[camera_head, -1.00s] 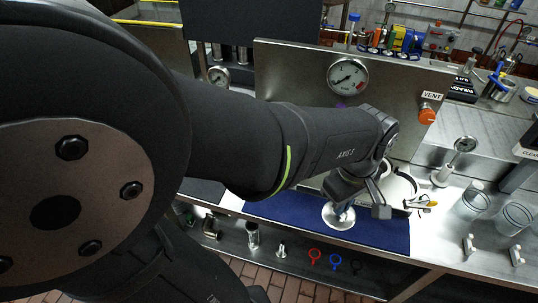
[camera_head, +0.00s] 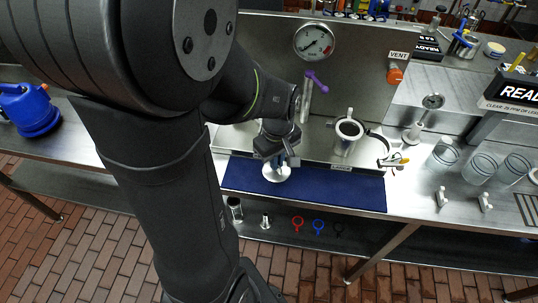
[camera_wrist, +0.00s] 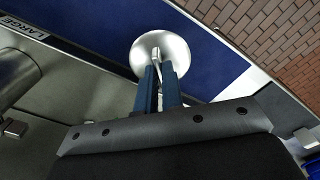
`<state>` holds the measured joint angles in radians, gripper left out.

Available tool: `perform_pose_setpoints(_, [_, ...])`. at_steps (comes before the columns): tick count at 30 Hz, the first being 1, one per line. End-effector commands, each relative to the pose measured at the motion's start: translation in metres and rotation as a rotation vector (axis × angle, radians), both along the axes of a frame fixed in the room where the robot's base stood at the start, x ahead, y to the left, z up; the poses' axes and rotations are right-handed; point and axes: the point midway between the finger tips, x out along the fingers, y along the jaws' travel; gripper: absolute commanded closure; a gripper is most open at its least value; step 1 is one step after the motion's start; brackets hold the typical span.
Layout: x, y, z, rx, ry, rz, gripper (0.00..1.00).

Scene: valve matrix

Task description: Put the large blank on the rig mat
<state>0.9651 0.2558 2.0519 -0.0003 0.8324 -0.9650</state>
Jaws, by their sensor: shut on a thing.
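The large blank (camera_head: 276,174) is a round silver disc with a small upright grip in its middle. My gripper (camera_head: 284,160) is shut on that grip, with the disc below the fingers. In the wrist view the two blue fingers (camera_wrist: 158,76) close on the grip of the disc (camera_wrist: 172,44). The rig mat (camera_head: 335,188) is dark blue and lies along the front of the steel bench. The disc appears over the mat's left half. I cannot tell whether it touches the mat or hangs just above it.
A steel vessel (camera_head: 348,134) stands behind the mat, with a purple-handled valve (camera_head: 316,82) to its left. A plate marked LARGE (camera_wrist: 24,27) is near the mat. The mat's right half is clear.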

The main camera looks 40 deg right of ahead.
Motion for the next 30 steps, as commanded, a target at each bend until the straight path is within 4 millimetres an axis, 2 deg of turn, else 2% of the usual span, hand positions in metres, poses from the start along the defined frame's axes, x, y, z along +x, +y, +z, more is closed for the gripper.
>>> perform_pose_setpoints(3, [-0.001, 0.001, -0.019, 0.006, 0.004, 0.000, 1.00])
perform_pose_setpoints(7, [-0.001, 0.001, -0.031, 0.003, 0.001, 0.000, 1.00])
perform_pose_setpoints(20, [-0.001, 0.000, -0.037, 0.002, 0.000, 0.000, 1.00])
perform_pose_setpoints(21, [-0.001, 0.000, -0.037, 0.002, 0.000, 0.000, 0.87])
perform_pose_setpoints(24, [-0.001, 0.000, -0.037, 0.002, 0.000, 0.000, 0.71])
perform_pose_setpoints(30, [-0.001, 0.000, -0.037, 0.002, 0.000, 0.000, 0.71])
